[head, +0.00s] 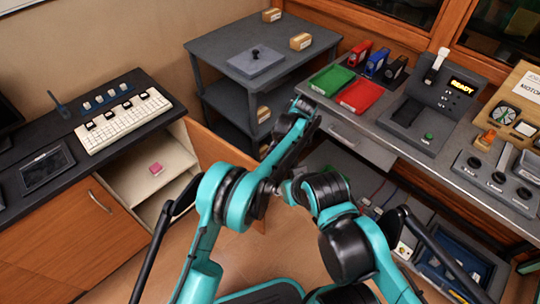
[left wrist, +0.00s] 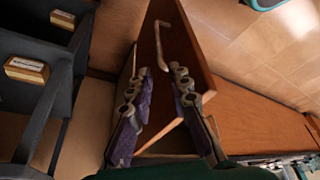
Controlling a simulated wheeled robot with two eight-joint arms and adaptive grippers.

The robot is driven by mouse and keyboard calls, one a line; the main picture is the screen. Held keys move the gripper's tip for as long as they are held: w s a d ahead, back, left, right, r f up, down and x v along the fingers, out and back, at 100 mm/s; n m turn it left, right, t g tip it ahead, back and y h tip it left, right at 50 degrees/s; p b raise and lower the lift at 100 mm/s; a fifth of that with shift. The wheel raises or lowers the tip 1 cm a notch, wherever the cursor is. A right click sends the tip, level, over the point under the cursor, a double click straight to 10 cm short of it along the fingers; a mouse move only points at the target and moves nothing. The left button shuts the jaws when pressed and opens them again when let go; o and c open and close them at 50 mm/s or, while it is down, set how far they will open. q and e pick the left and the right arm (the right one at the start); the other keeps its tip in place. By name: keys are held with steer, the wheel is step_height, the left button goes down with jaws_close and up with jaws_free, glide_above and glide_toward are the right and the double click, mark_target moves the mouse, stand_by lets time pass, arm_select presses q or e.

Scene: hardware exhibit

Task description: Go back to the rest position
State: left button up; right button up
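My left gripper (left wrist: 161,69) shows in the left wrist view with its two fingers apart. Nothing is held between them. An open wooden cabinet door (left wrist: 226,99) with a metal bar handle (left wrist: 163,42) lies beyond the fingers; I cannot tell whether they touch it. In the head view the door (head: 207,148) stands open behind my teal arms. My arms are folded across the middle of that view, and the left fingertips cannot be made out there. The fingers of my right gripper are not visible.
A grey shelf unit (head: 216,48) with small labelled boxes stands behind my arms. A workbench (head: 395,137) with red and green trays is at right.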

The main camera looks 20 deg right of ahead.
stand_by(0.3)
arm_select(q)
steer(key=s+a+r+m+t+h, duration=0.1)
steer(key=s+a+r+m+h, duration=0.15)
steer(key=a+r, duration=0.75)
steer(key=s+a+r+m+h, duration=0.1)
steer(key=a+r+m, duration=0.3)
steer(key=a+r, duration=0.6)
steer(key=s+a+m+t, duration=0.2)
steer(key=s+a+m, duration=0.1)
steer(key=s+a, duration=0.85)
steer(key=s+a+f+m+t, duration=0.2)
steer(key=s+a+f+m, duration=0.1)
steer(key=s+a, duration=0.4)
steer(key=shift+s+a+f+m+h, duration=0.35)
steer(key=shift+s+m, duration=0.1)
steer(key=shift+s, duration=0.25)
